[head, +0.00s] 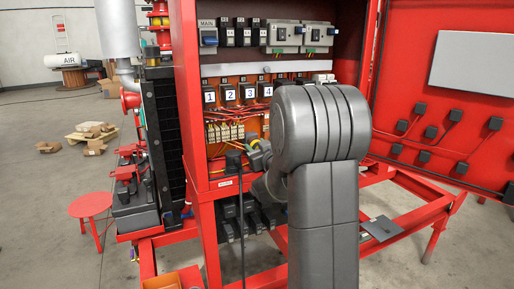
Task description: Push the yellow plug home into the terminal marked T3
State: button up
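My arm (325,160) fills the middle of the head view and reaches toward the open red cabinet. Its far end is largely hidden behind its own grey links, and I cannot make out the gripper's fingers. A small yellow part (257,144) shows at the arm's far end, in front of the cabinet's lower edge; I cannot tell whether it is the yellow plug. A row of pale terminals (225,132) sits low on the left inside the cabinet. Their marks are too small to read, so I cannot pick out T3.
A dark block (233,160) with a hanging black cable (242,225) is just left of the arm's end. Numbered relays (228,95) and coloured wires lie above the terminals. The red cabinet door (440,90) stands open on the right. A red stool (91,206) stands at left.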

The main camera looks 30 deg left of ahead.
jog(key=o, duration=0.3)
jog(key=c, duration=0.3)
jog(key=shift+b+v, duration=0.9)
jog(key=shift+v, duration=1.4)
jog(key=shift+c, duration=0.2)
